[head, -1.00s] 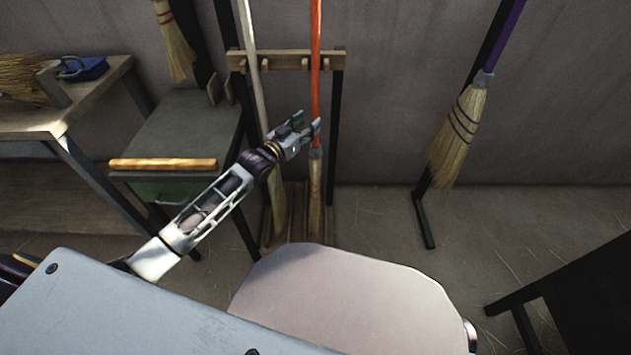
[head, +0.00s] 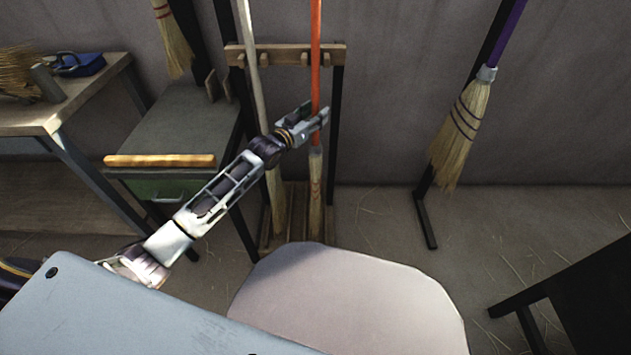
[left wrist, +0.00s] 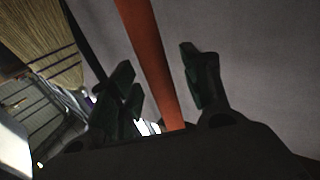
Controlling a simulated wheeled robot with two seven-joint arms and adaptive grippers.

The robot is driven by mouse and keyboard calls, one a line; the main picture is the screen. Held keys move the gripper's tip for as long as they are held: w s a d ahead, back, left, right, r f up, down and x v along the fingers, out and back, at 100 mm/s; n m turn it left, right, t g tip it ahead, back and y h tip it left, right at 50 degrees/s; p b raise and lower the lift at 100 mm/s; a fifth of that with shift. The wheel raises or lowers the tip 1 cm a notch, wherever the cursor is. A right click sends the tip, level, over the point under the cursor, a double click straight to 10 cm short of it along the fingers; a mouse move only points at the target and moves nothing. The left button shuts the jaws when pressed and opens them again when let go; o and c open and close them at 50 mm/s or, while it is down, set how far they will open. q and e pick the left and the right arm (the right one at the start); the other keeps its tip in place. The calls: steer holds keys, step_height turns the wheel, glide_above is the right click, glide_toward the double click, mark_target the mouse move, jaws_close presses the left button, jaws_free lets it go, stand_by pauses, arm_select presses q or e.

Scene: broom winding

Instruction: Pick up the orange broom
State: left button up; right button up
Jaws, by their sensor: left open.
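The orange broom (head: 316,60) stands upright in a wooden rack, its straw head (head: 315,200) low in the rack's base. My left gripper (head: 320,117) is at the lower part of the orange handle, just above the straw head. In the left wrist view the orange handle (left wrist: 150,60) runs between the two open fingers (left wrist: 160,88), with a gap visible on each side near the tips. Whether the handle touches the palm is hidden. My right gripper is not in view.
A pale-handled broom (head: 252,70) stands left of the orange one in the wooden rack (head: 280,55). A purple-handled broom (head: 465,125) hangs at right. A green-drawer cabinet (head: 190,125) and workbench (head: 75,110) stand left. A pale rounded surface (head: 350,300) lies in front.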

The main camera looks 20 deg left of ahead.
arm_select(q)
steer(key=shift+w+d, duration=0.1)
steer(key=shift+w, duration=0.15)
steer(key=shift+c, duration=0.5)
jaws_close()
steer(key=shift+r, duration=0.15)
